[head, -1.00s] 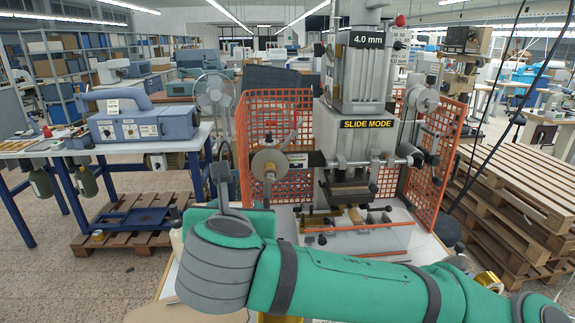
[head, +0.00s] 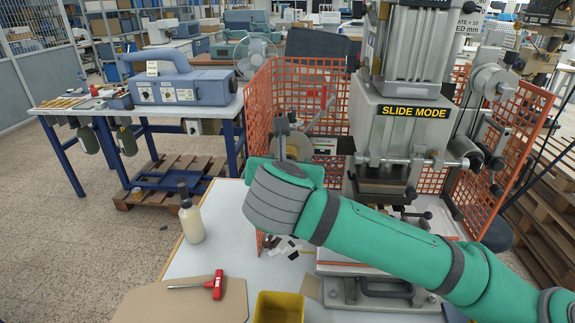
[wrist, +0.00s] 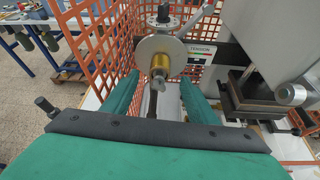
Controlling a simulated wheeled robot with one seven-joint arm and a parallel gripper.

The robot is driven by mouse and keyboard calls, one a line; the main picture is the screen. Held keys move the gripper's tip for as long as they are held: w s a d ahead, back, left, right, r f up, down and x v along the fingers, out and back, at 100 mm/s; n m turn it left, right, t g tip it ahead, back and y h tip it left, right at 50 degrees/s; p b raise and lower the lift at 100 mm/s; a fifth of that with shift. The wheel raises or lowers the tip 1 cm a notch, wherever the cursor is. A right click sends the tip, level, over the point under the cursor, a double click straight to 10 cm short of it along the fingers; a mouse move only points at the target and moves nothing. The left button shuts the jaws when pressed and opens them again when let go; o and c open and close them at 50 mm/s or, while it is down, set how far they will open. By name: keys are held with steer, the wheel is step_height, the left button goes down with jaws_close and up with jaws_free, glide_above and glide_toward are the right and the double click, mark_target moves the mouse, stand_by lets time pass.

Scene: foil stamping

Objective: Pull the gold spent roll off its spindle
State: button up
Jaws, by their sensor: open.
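The gold spent roll (wrist: 159,63) sits on its spindle in front of a pale round disc (wrist: 157,48), at the upper middle of the wrist view. The spindle's end (wrist: 157,84) points toward my gripper. My gripper (wrist: 158,92) is open, with one green finger on each side of the spindle's line. The fingers appear apart from the roll, and nothing shows held between them. In the head view the disc (head: 291,146) shows behind my wrist; my arm hides most of the roll there.
Orange mesh guards (head: 262,100) stand left and right of the stamping press (head: 402,125). On the bench are a white bottle (head: 191,222), a red-handled tool (head: 214,287) on a board, and a yellow bin (head: 278,308).

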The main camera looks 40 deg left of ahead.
steer(key=shift+x, duration=2.3)
steer(key=shift+c, duration=0.7)
steer(key=c, duration=1)
steer(key=shift+d, duration=0.1)
steer(key=shift+s+d, duration=0.95)
steer(key=shift+s, duration=0.6)
steer(key=shift+s+d, duration=0.9)
steer(key=shift+s, duration=0.7)
steer(key=shift+s+d, duration=0.95)
steer(key=shift+s, duration=0.6)
